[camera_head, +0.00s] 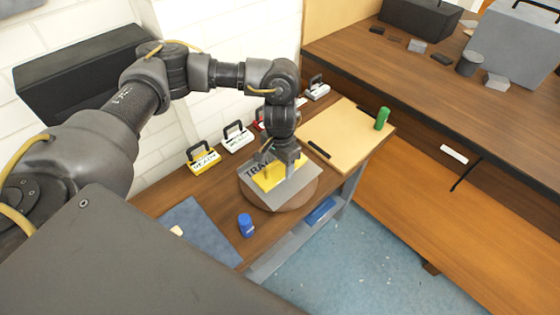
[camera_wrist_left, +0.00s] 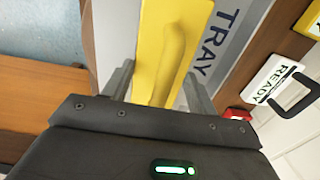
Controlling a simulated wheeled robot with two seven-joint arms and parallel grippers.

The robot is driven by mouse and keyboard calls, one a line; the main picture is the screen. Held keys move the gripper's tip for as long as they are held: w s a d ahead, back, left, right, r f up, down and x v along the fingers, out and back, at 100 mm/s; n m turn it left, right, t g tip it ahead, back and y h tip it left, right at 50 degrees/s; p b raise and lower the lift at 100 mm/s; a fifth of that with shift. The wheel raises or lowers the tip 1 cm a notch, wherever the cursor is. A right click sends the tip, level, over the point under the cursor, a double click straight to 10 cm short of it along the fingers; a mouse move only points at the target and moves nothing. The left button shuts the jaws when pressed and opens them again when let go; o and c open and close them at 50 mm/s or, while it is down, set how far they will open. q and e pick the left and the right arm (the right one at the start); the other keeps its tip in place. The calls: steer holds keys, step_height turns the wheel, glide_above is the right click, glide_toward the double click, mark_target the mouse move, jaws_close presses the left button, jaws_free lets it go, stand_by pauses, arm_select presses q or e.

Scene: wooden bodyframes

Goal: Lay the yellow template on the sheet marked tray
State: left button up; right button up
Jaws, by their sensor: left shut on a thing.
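The yellow template (camera_head: 268,179), a flat plate with a raised ridge, is over the grey sheet marked TRAY (camera_head: 287,194). In the left wrist view the template (camera_wrist_left: 150,20) lies between my fingers, and the TRAY lettering on the sheet (camera_wrist_left: 232,22) shows beside it. My left gripper (camera_head: 278,164) points down and is shut on the template. Whether the template touches the sheet or hangs just above it, I cannot tell. The sheet lies on a round brown disc (camera_head: 261,203). My right gripper is in neither view.
Signs with black handles stand along the wall: a yellow one (camera_head: 203,161), a white one (camera_head: 237,138) and others. A blue cylinder (camera_head: 246,225) and a blue mat (camera_head: 199,226) are nearer. A tan board (camera_head: 338,134) with a green cylinder (camera_head: 382,118) lies to the right.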

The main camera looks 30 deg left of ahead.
arm_select(q)
steer(key=shift+p, duration=0.4)
stand_by(0.6)
steer(key=shift+f+p, duration=0.2)
steer(key=shift+p, duration=0.8)
stand_by(1.2)
steer(key=o, duration=1.8)
steer(key=shift+s, duration=0.1)
step_height(320, 180, up, 7)
steer(key=p, duration=0.8)
steer(key=shift+p, duration=0.35)
steer(key=shift+f, duration=0.1)
